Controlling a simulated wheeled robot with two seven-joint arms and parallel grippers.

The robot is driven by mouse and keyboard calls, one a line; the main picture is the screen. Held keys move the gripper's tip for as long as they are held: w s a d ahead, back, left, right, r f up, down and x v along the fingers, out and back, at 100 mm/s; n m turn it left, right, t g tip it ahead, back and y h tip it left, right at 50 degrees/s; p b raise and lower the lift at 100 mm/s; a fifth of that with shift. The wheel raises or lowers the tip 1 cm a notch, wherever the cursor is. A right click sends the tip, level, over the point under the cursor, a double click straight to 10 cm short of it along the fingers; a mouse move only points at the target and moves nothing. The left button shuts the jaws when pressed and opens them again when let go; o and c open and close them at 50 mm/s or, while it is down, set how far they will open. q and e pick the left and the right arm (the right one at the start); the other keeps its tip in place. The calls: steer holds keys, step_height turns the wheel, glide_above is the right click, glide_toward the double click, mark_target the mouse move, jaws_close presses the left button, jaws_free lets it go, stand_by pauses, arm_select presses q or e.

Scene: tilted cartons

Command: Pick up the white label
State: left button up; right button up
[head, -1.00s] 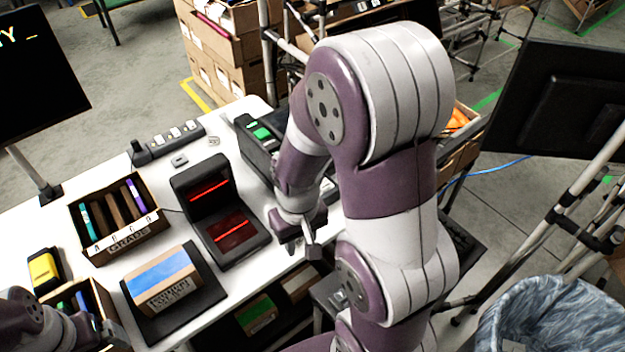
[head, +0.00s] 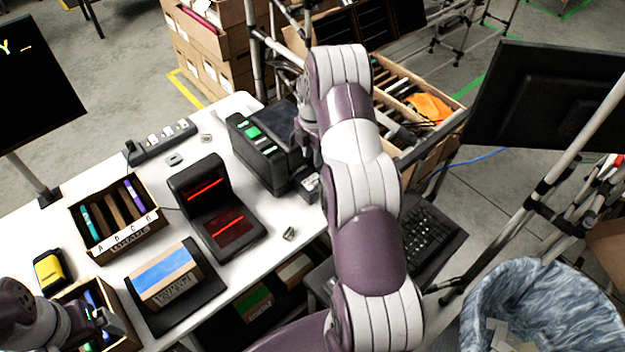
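I cannot make out the white label for certain. A small pale patch (head: 312,183) shows at the front right of the dark printer-like device with green buttons (head: 250,131), and I cannot tell whether it is the label. My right gripper (head: 303,138) is above the right side of that device, partly hidden by my own arm, and its fingers are too unclear to read. My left gripper (head: 108,325) is at the lower left, over the box of coloured items (head: 122,318). Its fingers are not clear.
The white table (head: 265,262) holds a small grey item (head: 289,233), a scanner with red lines (head: 218,205), a blue-topped carton (head: 165,275) on a dark pad and a divided box (head: 125,240). A keyboard (head: 425,235) and lined bin (head: 545,310) are at right.

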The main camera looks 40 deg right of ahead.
steer(key=p, duration=0.2)
glide_above(314, 183)
steer(key=f, duration=0.5)
steer(key=shift+w+d+f, duration=0.1)
steer(key=shift+w+d, duration=0.1)
steer(key=shift+w, duration=0.05)
steer(key=shift+f, duration=0.35)
steer(key=p, duration=0.1)
steer(key=f+p, duration=0.2)
steer(key=shift+s+a+f, duration=0.25)
steer(key=shift+s+a, duration=0.05)
steer(key=shift+s, duration=0.05)
step_height(314, 183, down, 2)
steer(key=shift+f, duration=0.2)
steer(key=shift+w+d+f, duration=0.1)
steer(key=shift+d+f, duration=0.05)
jaws_close()
